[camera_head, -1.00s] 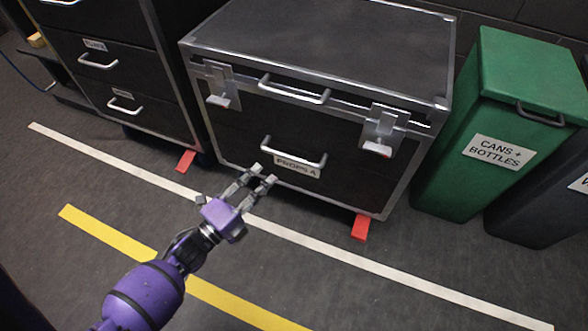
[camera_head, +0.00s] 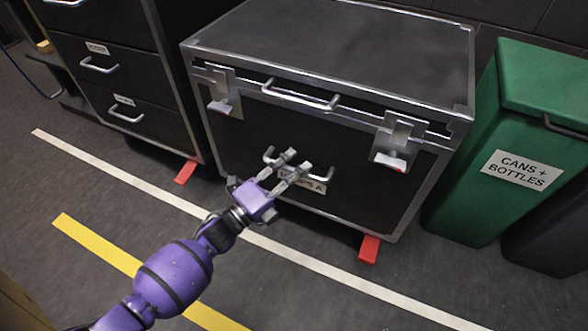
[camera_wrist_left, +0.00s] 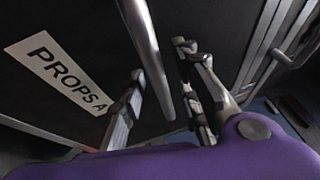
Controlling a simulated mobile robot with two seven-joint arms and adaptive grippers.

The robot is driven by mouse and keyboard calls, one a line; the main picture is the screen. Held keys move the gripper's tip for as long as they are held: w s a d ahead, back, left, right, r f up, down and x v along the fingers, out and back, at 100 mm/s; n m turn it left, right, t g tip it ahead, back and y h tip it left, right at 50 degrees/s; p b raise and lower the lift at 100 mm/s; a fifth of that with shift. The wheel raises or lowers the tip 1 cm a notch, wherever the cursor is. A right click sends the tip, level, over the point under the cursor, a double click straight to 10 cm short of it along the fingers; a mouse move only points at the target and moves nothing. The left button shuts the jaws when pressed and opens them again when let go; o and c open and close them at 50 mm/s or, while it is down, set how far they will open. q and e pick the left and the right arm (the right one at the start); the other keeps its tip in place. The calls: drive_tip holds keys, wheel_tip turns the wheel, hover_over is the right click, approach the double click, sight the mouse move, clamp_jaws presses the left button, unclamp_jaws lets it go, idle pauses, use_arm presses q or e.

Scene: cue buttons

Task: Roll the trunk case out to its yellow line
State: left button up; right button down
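The trunk case (camera_head: 340,45) is a black box with silver edges, two latches and a "PROPS A" label, standing behind the white line. Its lower front handle (camera_head: 322,175) is a silver bar, partly covered by my left gripper (camera_head: 298,160). In the left wrist view the handle bar (camera_wrist_left: 147,55) runs between the two parted fingers of the gripper (camera_wrist_left: 160,70), which do not close on it. The yellow line (camera_head: 100,245) lies on the floor in front of the white line (camera_head: 135,182). My right gripper is not in view.
A black drawer cabinet (camera_head: 115,75) stands close on the left. A green bin (camera_head: 480,200) stands on the right. Red wedges lie at the case's front right corner (camera_head: 369,248) and by the cabinet's right corner (camera_head: 185,172). The floor around the lines is clear.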

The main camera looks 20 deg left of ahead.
use_arm(q)
drive_tip(key=shift+c, duration=0.2)
clamp_jaws()
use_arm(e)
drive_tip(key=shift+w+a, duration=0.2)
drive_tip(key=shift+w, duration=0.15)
